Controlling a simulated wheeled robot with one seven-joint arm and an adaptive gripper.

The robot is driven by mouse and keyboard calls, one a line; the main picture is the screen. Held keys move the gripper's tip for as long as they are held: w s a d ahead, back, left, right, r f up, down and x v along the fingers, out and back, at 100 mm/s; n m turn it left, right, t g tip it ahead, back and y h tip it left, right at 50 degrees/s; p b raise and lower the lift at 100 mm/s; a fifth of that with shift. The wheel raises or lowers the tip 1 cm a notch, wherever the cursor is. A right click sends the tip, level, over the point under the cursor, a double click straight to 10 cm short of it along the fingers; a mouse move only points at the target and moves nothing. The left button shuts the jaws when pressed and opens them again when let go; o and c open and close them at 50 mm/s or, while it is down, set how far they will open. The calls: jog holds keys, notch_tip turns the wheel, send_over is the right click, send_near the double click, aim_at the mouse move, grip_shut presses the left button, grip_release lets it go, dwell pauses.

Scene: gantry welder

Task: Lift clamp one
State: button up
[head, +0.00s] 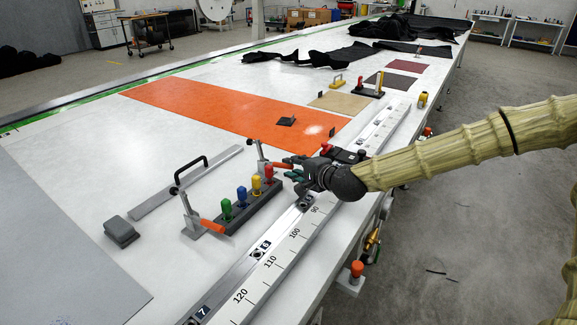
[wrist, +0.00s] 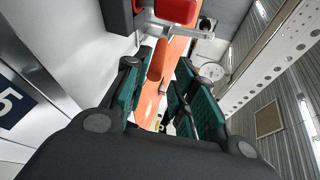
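A toggle clamp (head: 261,158) with an upright grey post and an orange lever stands on the white table, behind the peg block. A second similar clamp (head: 189,218) stands nearer, at the left end of the block. I see no label telling which is clamp one. My gripper (head: 288,168) has dark, green-padded fingers at the far clamp's lever. In the wrist view the fingers (wrist: 160,85) are apart, with the orange lever (wrist: 156,60) between and beyond their tips. No firm contact shows. The lever's tip is partly hidden in the head view.
A dark block (head: 250,206) holding green, yellow, blue and red pegs lies beside the gripper. A numbered rail (head: 270,258) runs along the table's edge under my arm. A black-handled bar (head: 188,180) lies left. An orange sheet (head: 225,108) lies behind.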

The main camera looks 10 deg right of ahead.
jog(key=v, duration=0.7)
jog(key=shift+s+d+r, duration=0.1)
jog(key=shift+s+d, duration=0.05)
jog(key=shift+s, duration=0.2)
